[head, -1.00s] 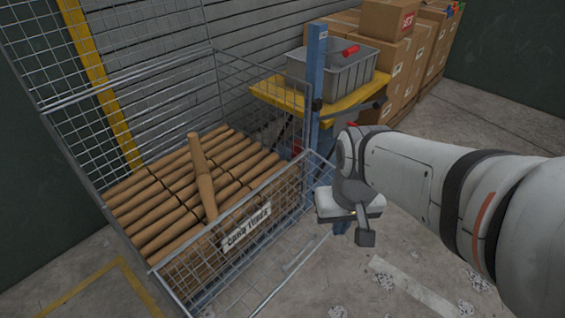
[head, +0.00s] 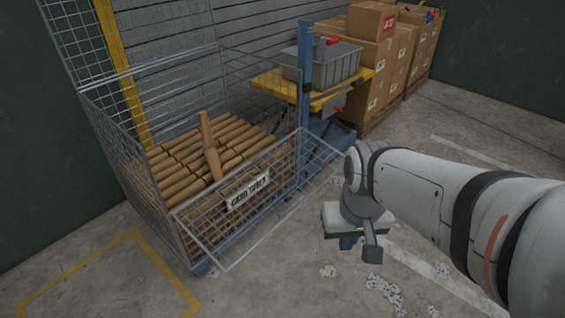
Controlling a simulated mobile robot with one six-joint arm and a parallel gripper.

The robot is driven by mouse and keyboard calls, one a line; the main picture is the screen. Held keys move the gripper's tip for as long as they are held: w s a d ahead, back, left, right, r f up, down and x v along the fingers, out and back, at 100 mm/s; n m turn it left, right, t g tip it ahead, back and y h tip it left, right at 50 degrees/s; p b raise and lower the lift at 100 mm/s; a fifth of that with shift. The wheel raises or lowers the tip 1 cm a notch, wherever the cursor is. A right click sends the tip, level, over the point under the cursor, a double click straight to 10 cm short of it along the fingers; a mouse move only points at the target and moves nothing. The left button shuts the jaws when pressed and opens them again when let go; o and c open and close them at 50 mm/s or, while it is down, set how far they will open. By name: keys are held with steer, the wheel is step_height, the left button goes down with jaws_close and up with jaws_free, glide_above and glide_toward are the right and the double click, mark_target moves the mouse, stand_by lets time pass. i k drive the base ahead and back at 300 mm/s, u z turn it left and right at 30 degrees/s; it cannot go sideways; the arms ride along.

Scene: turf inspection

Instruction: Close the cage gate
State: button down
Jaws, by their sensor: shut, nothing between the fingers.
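The wire mesh cage (head: 132,160) stands left of centre in the head view, with brown card tubes stacked inside and one tube lying across the top. Its front carries a white "CARD TUBES" label (head: 247,192). A mesh gate panel (head: 213,250) at the front juts outward from the cage, its outer bar slanting over the floor toward the right. My gripper (head: 348,243) points down to the right of the gate, apart from it. It is shut and empty, with its fingertips small and partly hidden by the white hand above them.
A blue post (head: 305,80) and a yellow trolley with a grey crate (head: 325,62) stand behind the cage's right side. Stacked cardboard boxes (head: 385,60) are farther back. Yellow tape (head: 85,260) marks the floor at front left. The floor in front is mostly clear, with pale scraps.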

mark_target(280, 215)
steer(key=k, duration=0.9)
steer(key=u, duration=0.75)
